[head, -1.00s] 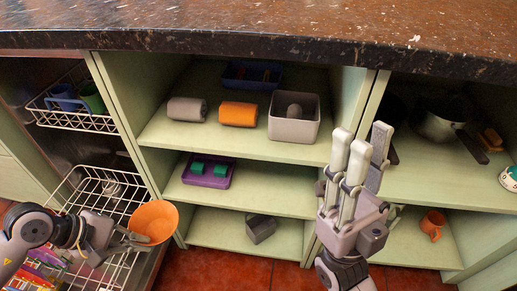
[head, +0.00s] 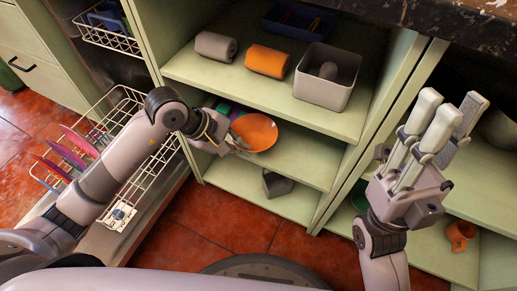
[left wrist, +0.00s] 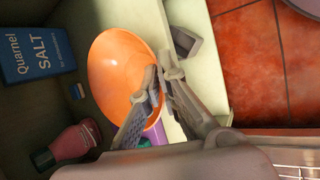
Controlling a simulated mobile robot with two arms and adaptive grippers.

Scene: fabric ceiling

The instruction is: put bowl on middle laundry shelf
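The orange bowl (head: 257,131) is held by its rim in my left gripper (head: 232,143), at the opening of the middle shelf (head: 312,163) of the green cabinet. In the left wrist view, the bowl (left wrist: 112,70) is tilted, with the gripper fingers (left wrist: 156,88) closed at its rim. I cannot tell whether the bowl touches the shelf. A purple tray with green items (head: 224,107) is partly hidden behind the bowl and gripper. My right gripper (head: 450,112) is raised, empty, with its fingers apart, before the right-hand cabinet.
The top shelf holds a grey roll (head: 215,46), an orange roll (head: 267,61) and a grey bin (head: 326,78). A dark grey item (head: 276,184) stands on the bottom shelf. The left wrist view shows a salt box (left wrist: 37,47) and a pink bottle (left wrist: 72,144). The middle shelf's right part looks clear.

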